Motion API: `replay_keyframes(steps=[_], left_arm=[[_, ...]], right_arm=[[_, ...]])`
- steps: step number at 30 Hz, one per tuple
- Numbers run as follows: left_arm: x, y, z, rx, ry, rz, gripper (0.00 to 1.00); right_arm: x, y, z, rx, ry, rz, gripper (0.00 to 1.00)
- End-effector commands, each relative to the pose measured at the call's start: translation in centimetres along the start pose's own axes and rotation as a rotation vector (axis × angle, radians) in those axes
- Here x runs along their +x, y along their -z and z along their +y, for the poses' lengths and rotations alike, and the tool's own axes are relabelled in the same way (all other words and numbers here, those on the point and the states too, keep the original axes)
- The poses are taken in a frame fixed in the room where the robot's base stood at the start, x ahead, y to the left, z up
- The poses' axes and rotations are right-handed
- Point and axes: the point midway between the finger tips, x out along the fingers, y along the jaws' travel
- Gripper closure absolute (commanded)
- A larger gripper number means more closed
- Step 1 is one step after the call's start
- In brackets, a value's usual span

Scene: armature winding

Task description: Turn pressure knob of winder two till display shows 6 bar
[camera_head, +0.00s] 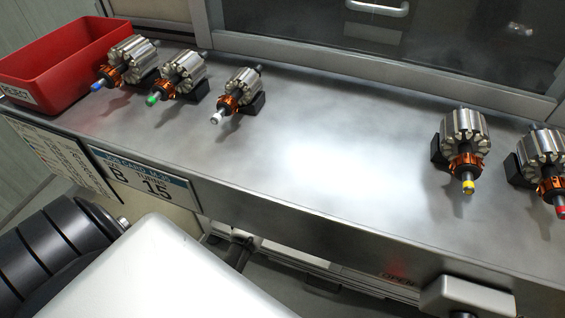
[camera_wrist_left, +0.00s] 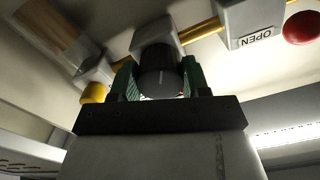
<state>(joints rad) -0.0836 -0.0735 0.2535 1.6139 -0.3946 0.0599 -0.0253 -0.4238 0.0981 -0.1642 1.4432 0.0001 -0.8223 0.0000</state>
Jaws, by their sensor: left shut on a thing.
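In the left wrist view a dark round knob (camera_wrist_left: 160,82) with a pale line on its face sits on a grey block. My left gripper (camera_wrist_left: 160,88) has its green-padded fingers on both sides of the knob and is shut on it. In the head view only part of my left arm shows at the lower left, and the gripper itself is out of that picture. No pressure display is visible in either view. My right gripper does not show.
Several armatures with coloured shaft ends stand on the metal shelf (camera_head: 330,150). A red bin (camera_head: 70,62) is at its left end, and a card reading B 15 (camera_head: 145,180) hangs on its front. In the wrist view are an OPEN block (camera_wrist_left: 252,24), a red button (camera_wrist_left: 301,27) and a yellow cap (camera_wrist_left: 95,93).

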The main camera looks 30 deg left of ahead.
Motion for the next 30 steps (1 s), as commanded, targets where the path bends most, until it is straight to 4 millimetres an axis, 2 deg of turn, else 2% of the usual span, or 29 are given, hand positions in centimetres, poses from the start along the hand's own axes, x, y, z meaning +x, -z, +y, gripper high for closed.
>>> replay_keyframes(steps=[6, 15, 30], left_arm=[[0.0, 0.1, 0.0, 0.185, 0.0, 0.001, 0.77], [0.0, 0.0, 0.0, 0.364, 0.0, 0.0, 0.77], [0.0, 0.0, 0.0, 0.445, -0.001, 0.0, 0.77]], right_arm=[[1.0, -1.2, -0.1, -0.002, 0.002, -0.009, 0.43], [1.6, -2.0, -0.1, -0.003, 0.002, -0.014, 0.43], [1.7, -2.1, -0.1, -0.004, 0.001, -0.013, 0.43]])
